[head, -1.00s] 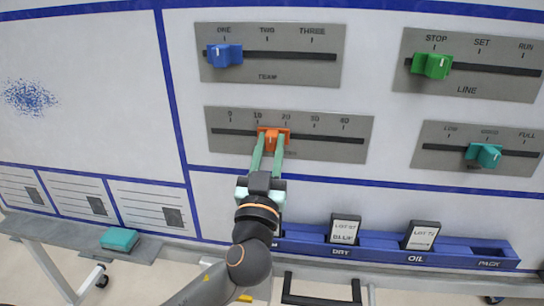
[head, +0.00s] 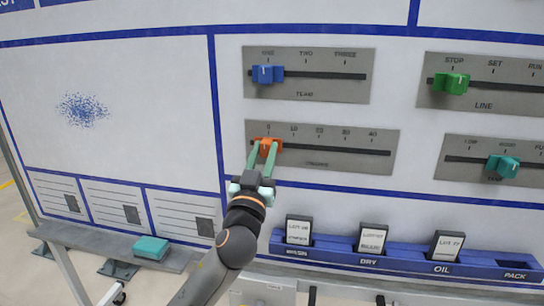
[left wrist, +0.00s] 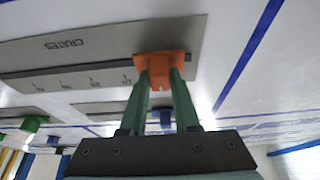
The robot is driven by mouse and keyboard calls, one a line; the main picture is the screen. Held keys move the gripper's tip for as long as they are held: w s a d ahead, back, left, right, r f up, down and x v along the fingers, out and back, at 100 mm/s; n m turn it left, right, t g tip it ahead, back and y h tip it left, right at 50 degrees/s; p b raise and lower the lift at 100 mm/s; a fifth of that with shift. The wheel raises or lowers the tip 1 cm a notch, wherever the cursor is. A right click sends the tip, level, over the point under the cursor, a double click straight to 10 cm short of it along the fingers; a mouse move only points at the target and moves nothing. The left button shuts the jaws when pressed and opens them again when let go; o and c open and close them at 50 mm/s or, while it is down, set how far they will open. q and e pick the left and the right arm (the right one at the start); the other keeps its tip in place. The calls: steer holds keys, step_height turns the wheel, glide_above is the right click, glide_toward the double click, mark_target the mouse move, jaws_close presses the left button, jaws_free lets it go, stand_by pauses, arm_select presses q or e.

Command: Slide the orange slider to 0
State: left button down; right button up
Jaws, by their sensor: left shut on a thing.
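The orange slider (head: 268,144) sits at the left end of its slot on the grey scale plate (head: 350,166), under the 0 mark. In the left wrist view the orange slider (left wrist: 160,62) is at the slot's end, and the plate (left wrist: 60,52) reads CRATES. My left gripper (head: 262,154) reaches up from below, its green fingers shut on the slider's grip. Its fingers (left wrist: 160,80) also show in the left wrist view and hide part of the grip. My right gripper is not in view.
A blue slider (head: 267,74) is on the plate above. A green slider (head: 452,83) and a teal slider (head: 502,166) are on plates to the right. A blue rack (head: 400,255) with cards runs below. A teal block (head: 151,248) lies on the ledge at left.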

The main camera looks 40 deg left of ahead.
arm_select(q)
steer(key=c, duration=0.8)
jaws_free()
steer(key=shift+s+a, duration=0.1)
steer(key=shift+a, duration=0.2)
steer(key=shift+o, duration=0.8)
steer(key=shift+d, duration=0.1)
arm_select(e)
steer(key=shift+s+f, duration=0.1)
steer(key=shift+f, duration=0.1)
arm_select(q)
steer(key=shift+s+d+f, duration=0.15)
steer(key=shift+s+f, duration=0.05)
steer(key=b+v, duration=0.3)
steer(key=v, duration=0.9)
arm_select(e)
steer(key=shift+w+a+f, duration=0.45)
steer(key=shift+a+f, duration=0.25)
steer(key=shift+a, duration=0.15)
arm_select(q)
steer(key=shift+r, duration=0.1)
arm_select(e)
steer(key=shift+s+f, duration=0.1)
